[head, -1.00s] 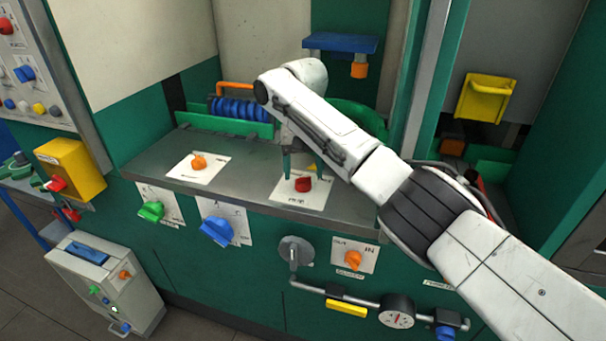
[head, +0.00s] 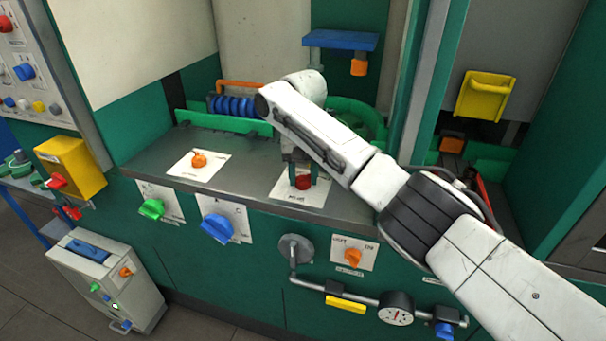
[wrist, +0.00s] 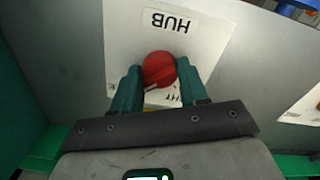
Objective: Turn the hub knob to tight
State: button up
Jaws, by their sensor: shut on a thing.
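The hub knob (head: 303,182) is red and sits on a white card on the grey ledge. In the wrist view the red knob (wrist: 160,69) lies between my two green fingers, below the printed word HUB on its card (wrist: 205,40). My gripper (head: 304,172) points down over the knob and is shut on it, with a finger on either side. The gripper also shows in the wrist view (wrist: 159,80). The card's lower marks are partly hidden by the fingers, and I cannot read which setting the knob points to.
An orange knob (head: 199,160) on its own card stands to the left on the ledge (head: 245,172). Green (head: 151,208) and blue (head: 217,228) knobs and a grey lever (head: 293,250) are on the front panel below. A blue shelf (head: 340,40) hangs behind my arm.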

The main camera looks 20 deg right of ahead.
jog(key=shift+c, duration=1.2)
jog(key=shift+n, duration=0.3)
jog(key=n+p, duration=0.1)
jog(key=n, duration=0.2)
jog(key=shift+n, duration=0.4)
jog(key=n+p, duration=0.1)
jog(key=n, duration=0.8)
jog(key=shift+n, duration=2.2)
